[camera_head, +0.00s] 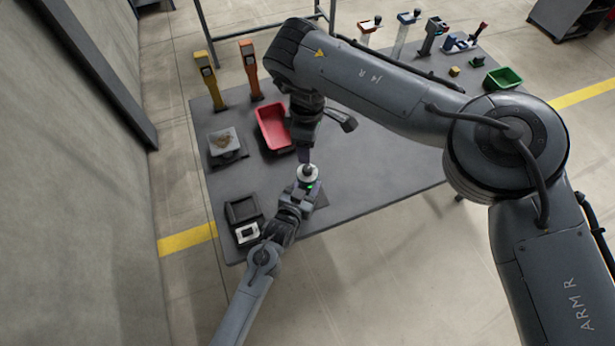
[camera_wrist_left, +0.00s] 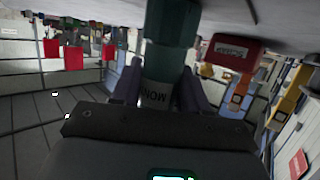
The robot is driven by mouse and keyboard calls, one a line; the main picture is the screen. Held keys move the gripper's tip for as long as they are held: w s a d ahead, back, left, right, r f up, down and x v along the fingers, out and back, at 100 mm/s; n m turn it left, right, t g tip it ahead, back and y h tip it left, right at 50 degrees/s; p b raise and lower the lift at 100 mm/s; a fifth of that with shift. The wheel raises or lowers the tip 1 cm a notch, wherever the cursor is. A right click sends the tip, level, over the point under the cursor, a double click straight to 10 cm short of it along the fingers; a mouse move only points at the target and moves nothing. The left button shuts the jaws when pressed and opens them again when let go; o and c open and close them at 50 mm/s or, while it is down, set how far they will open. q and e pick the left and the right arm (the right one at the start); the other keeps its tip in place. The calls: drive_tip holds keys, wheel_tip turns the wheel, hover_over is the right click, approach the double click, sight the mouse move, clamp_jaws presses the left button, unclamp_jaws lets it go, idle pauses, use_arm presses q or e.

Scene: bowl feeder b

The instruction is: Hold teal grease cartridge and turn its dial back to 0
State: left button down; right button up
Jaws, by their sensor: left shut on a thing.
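The teal grease cartridge (camera_wrist_left: 170,22) is held between the two fingers of my left gripper (camera_wrist_left: 163,85) in the left wrist view, with a pale lettered label band between the fingers. In the head view my left gripper (camera_head: 302,190) is over the near left part of the table, and a pale round top (camera_head: 308,171) shows above it. The cartridge's teal body is mostly hidden there. My right gripper (camera_head: 306,157) points down at this round top from above, very close or touching. Its fingers are too small to tell their opening. The dial reading cannot be made out.
A red bin (camera_head: 268,116) labelled scrap stands behind the grippers. A grey stand (camera_head: 228,154), a yellow device (camera_head: 205,70) and an orange device (camera_head: 249,65) are at the left. A black tray (camera_head: 243,209) is near left. The table's middle (camera_head: 385,165) is clear.

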sight(308, 168)
wheel_tip(308, 168, down, 10)
drive_tip(key=m, duration=3.6)
drive_tip(key=shift+r, duration=0.15)
